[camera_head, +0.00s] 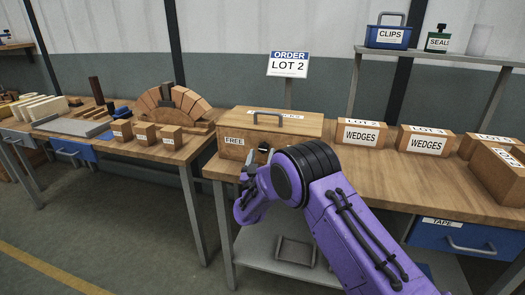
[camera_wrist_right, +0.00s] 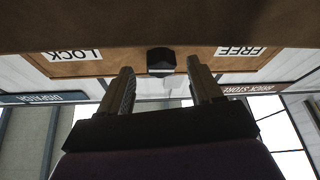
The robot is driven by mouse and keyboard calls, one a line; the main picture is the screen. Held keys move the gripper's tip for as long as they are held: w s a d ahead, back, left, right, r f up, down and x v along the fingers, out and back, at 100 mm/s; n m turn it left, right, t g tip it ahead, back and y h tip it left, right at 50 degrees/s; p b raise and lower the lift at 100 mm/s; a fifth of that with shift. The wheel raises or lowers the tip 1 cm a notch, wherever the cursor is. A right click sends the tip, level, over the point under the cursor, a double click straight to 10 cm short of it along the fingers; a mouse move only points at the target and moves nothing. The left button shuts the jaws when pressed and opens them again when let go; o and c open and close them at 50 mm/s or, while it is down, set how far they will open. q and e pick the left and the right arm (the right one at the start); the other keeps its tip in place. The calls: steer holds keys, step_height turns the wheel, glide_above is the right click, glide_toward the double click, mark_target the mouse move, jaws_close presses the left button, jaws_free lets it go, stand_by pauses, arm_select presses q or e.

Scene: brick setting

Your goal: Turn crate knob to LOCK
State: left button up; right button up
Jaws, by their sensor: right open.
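The wooden crate (camera_head: 310,128) sits on the bench with its front face towards me. A FREE label (camera_head: 234,141) shows on the left of that face. In the wrist view, which is upside down, the FREE label (camera_wrist_right: 241,50) is at right and the LOCK label (camera_wrist_right: 76,55) at left. The dark knob (camera_wrist_right: 161,60) is between them; which way it points I cannot tell. My right gripper (camera_head: 250,165) is at the crate's front. Its open fingers (camera_wrist_right: 160,75) are on either side of the knob, near its end, with gaps visible. My left gripper is out of view.
Cardboard WEDGES boxes (camera_head: 361,132) stand right of the crate on the bench. A sign reading LOT 2 (camera_head: 288,65) stands behind it. A shelf (camera_head: 440,56) is at upper right. Another bench at left holds small boxes (camera_head: 146,132) and a brick arch (camera_head: 175,103).

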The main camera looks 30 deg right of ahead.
steer(key=shift+x, duration=1.1)
steer(key=c, duration=1.1)
steer(key=shift+o, duration=0.2)
